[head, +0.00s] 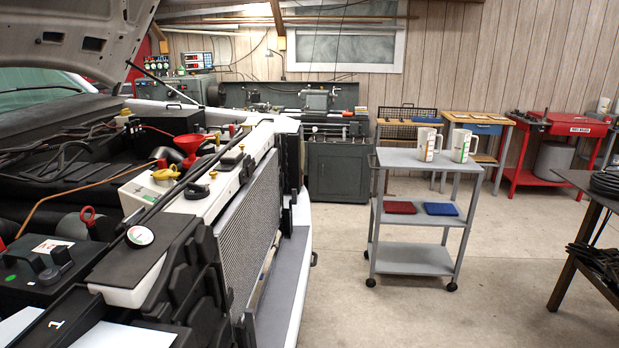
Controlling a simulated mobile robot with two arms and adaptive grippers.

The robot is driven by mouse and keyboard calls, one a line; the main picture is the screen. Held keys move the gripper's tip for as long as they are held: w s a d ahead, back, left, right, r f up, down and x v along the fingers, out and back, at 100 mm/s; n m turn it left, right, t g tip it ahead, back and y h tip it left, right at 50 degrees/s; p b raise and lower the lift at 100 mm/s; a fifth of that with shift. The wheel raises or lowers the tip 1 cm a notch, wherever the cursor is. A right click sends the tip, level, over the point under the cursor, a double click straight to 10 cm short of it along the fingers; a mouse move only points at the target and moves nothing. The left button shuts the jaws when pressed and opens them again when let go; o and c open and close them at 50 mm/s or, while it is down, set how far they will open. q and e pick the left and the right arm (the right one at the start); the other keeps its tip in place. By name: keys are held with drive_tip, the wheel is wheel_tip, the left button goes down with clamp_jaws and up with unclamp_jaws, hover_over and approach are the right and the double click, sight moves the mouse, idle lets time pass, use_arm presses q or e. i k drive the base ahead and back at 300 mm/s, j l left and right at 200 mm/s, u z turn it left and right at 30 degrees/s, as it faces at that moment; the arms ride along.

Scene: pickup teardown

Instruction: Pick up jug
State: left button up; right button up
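Two white jugs with coloured markings stand upright side by side on the top shelf of a grey cart. The left jug (427,144) and the right jug (461,146) are close to each other, and the frame does not show which one the task means. Neither of my grippers is in the head view, so their state and distance from the jugs are hidden.
The grey wheeled cart (412,258) also holds a red cloth (398,207) and a blue cloth (440,209) on its middle shelf. The open-hooded truck (250,215) fills the left. A dark table (570,180) stands at right. Floor (400,315) before the cart is clear.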

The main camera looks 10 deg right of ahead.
sight(427, 137)
drive_tip(key=i+l, duration=1.45)
drive_tip(key=l, duration=0.15)
